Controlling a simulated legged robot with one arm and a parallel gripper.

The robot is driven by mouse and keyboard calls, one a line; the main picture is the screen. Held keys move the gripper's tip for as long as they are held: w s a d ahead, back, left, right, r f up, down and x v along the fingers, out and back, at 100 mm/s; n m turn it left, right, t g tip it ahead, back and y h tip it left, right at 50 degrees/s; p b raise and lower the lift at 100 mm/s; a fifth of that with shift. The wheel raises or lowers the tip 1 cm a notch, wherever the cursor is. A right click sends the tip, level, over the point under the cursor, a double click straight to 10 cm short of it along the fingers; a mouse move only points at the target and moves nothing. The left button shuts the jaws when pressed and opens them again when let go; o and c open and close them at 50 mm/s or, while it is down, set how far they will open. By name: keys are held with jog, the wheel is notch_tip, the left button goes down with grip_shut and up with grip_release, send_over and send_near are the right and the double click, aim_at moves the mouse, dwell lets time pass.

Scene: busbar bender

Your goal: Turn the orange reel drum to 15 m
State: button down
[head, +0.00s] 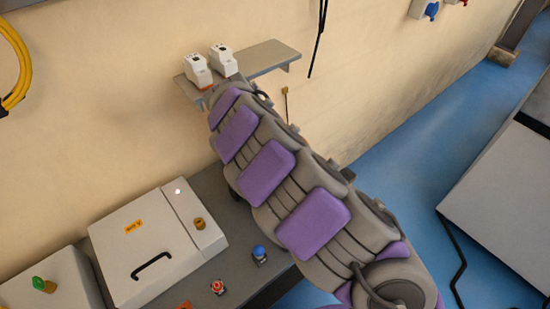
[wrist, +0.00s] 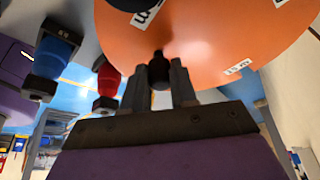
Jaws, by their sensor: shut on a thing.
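The orange reel drum (wrist: 205,45) fills the top of the wrist view, its face close to my gripper. A white label (wrist: 238,68), which seems to read 15 m, sits on its lower right. Another label is partly cut off at the top beside a dark hub (wrist: 140,4). My gripper (wrist: 159,78) is shut on a small dark handle (wrist: 159,72) at the drum's lower edge. In the head view my arm covers the gripper and nearly all of the drum. I cannot tell the drum's exact reading.
A grey wall shelf (head: 262,58) with two white devices (head: 209,64) is beside my arm's far end. Below stand a bench with a white lidded box (head: 150,245), a blue knob (head: 259,252) and a red knob (head: 217,287). Blue floor (head: 400,130) is open at right.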

jog(key=c, duration=0.9)
grip_release()
jog(key=shift+a, duration=0.15)
jog(key=shift+r, duration=0.1)
notch_tip(320, 180, up, 3)
jog(key=shift+w+f+p, duration=0.1)
jog(key=shift+p, duration=0.5)
jog(key=shift+r, duration=0.3)
jog(key=shift+s+d, duration=0.25)
jog(key=shift+s, duration=0.5)
jog(key=s+d, duration=0.1)
jog(key=s, duration=0.3)
jog(key=s+d+p, duration=0.1)
jog(key=s+d, duration=0.1)
jog(key=s, duration=0.3)
jog(key=s+d+r+p, duration=0.1)
jog(key=s+d, duration=0.1)
jog(key=s, duration=0.2)
jog(key=shift+s+r, duration=0.1)
jog(key=shift+s, duration=0.15)
